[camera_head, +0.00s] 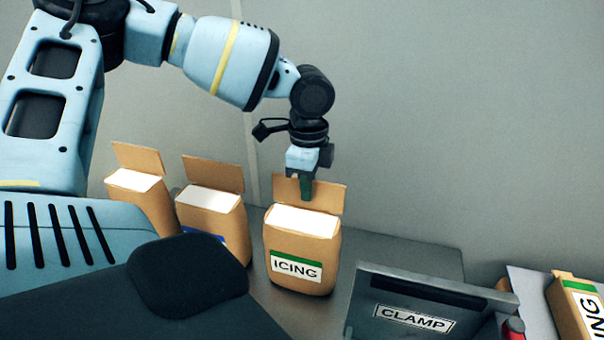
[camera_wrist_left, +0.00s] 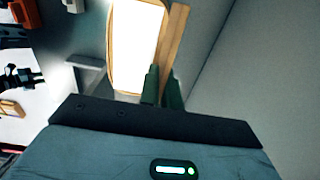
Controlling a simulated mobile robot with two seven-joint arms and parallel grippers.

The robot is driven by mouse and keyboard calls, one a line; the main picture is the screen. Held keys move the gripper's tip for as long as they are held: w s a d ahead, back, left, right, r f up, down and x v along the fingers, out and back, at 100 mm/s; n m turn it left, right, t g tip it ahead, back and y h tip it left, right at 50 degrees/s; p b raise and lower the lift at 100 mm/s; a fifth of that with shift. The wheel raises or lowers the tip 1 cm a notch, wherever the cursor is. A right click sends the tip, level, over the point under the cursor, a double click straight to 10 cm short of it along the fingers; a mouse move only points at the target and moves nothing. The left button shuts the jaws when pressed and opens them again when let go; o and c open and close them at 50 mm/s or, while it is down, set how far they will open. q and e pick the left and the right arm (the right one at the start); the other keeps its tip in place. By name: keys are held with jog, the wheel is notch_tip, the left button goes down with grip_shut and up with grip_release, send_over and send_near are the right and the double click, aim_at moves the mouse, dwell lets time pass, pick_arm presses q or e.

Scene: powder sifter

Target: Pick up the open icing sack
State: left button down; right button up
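The open icing sack (camera_head: 302,250) is a brown bag with a green-edged ICING label, white contents and a raised back flap. It stands upright on the grey surface. My left gripper (camera_head: 307,187) points down at this flap, with one green finger in front of it. In the left wrist view, the fingers of my left gripper (camera_wrist_left: 163,84) stand on either side of the flap (camera_wrist_left: 174,40), beside the white sack top (camera_wrist_left: 137,40). I cannot tell whether they press on it. My right gripper is not in view.
Two more open sacks stand to the left, a near one (camera_head: 212,205) and a farther one (camera_head: 142,195). A grey panel labelled CLAMP (camera_head: 440,290) stands close at right. Another icing package (camera_head: 575,300) is at the far right. A grey wall rises behind.

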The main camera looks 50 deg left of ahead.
pick_arm(q)
jog(key=shift+w+r, duration=0.1)
jog(key=shift+r, duration=0.05)
dwell(0.3)
jog(key=shift+r, duration=0.55)
notch_tip(320, 180, up, 8)
jog(key=shift+r, duration=0.45)
